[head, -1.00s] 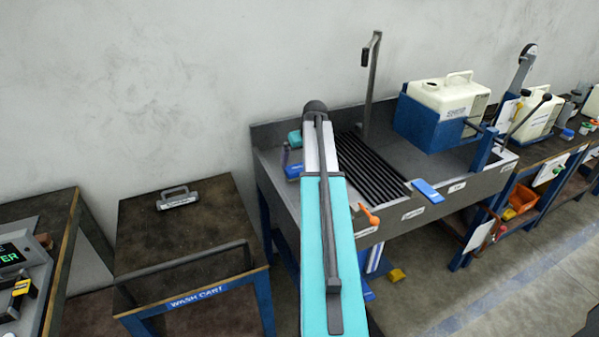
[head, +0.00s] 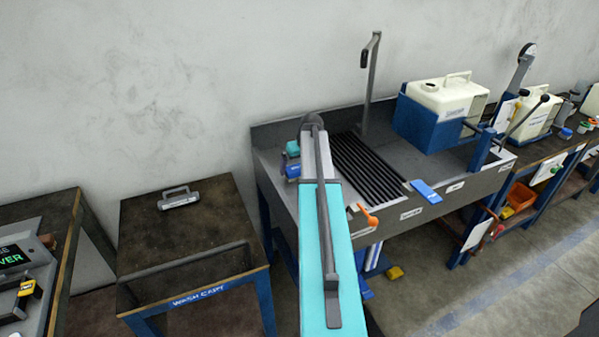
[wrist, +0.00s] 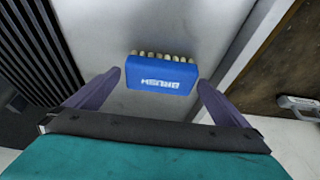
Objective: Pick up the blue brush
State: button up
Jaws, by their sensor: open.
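The blue brush (wrist: 161,76) lies on the grey metal surface of the wash sink, with pale bristles along its far edge and white lettering on its face. In the head view it shows as a small blue block (head: 293,169) at the sink's left end, beside my arm. My gripper (wrist: 159,80) is open in the wrist view. Its two purple fingers stand left and right of the brush, with gaps on both sides. The brush appears centred between them and slightly ahead. I cannot tell the height left above it. In the head view my arm hides part of this area.
A black slatted rack (head: 372,168) lies right of the brush. A grey post (head: 371,80) and a white tank (head: 446,96) stand further right. A blue item (head: 425,191) and an orange-handled tool (head: 368,217) are on the front rim. The wash cart (head: 184,235) stands left.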

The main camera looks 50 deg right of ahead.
aim_at(298, 165)
jog(key=shift+c, duration=0.3)
jog(key=c, duration=1)
jog(key=shift+o, duration=0.2)
jog(key=shift+r, duration=0.15)
jog(key=shift+r+b, duration=0.8)
jog(key=shift+r, duration=0.7)
jog(key=s+r+b, duration=0.1)
jog(key=s+b, duration=0.2)
jog(key=s, duration=1.3)
jog(key=shift+a+r+b, duration=0.35)
